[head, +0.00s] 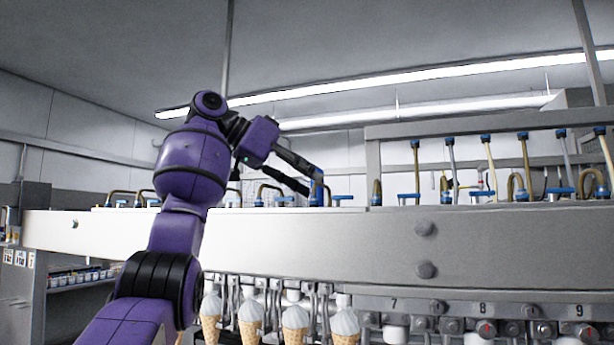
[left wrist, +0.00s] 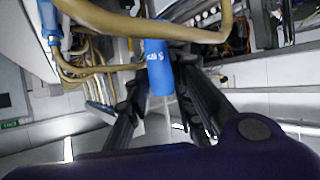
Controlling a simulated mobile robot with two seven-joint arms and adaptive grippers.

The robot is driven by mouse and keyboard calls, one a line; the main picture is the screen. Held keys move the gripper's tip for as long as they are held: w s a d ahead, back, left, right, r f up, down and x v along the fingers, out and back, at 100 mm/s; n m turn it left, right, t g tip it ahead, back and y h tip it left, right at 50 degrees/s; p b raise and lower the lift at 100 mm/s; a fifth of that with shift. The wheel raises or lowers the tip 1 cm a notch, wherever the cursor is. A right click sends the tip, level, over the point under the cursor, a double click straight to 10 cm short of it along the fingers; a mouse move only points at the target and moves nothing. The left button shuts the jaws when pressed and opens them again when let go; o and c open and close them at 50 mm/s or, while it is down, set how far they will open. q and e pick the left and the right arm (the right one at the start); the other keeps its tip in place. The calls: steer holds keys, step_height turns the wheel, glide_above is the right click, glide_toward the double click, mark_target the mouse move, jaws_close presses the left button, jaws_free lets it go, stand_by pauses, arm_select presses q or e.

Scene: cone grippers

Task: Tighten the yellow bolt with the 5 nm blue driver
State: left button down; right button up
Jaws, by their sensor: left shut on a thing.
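My left gripper (head: 312,184) is behind the white beam, near the middle of the head view. It is shut on a blue driver (head: 319,192). In the left wrist view the blue driver (left wrist: 158,68) sits between the dark fingers, with small white lettering on its side that I cannot read fully. A tan hose passes across its upper end. I cannot make out the yellow bolt in either view. My right gripper is not in view.
Tan hoses (left wrist: 150,25) run close to the left gripper in the wrist view.

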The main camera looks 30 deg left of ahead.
arm_select(q)
steer(key=n+y, duration=0.2)
steer(key=d+n+t+y, duration=0.1)
steer(key=n+y, duration=0.1)
steer(key=n+t+y, duration=0.1)
steer(key=n+y, duration=0.1)
steer(key=y, duration=0.1)
steer(key=shift+s+d+n, duration=0.15)
steer(key=shift+d+n, duration=0.1)
steer(key=shift+n, duration=0.15)
steer(key=shift+a+m+g+h, duration=0.2)
steer(key=shift+m+g+h, duration=0.15)
steer(key=shift+m+h, duration=0.8)
steer(key=shift+a+m+g+h, duration=0.25)
steer(key=shift+m+g+h, duration=0.15)
steer(key=shift+m+h, duration=0.8)
steer(key=shift+a+m+g+h, duration=0.2)
steer(key=shift+m+g+h, duration=0.15)
steer(key=shift+m+h, duration=0.8)
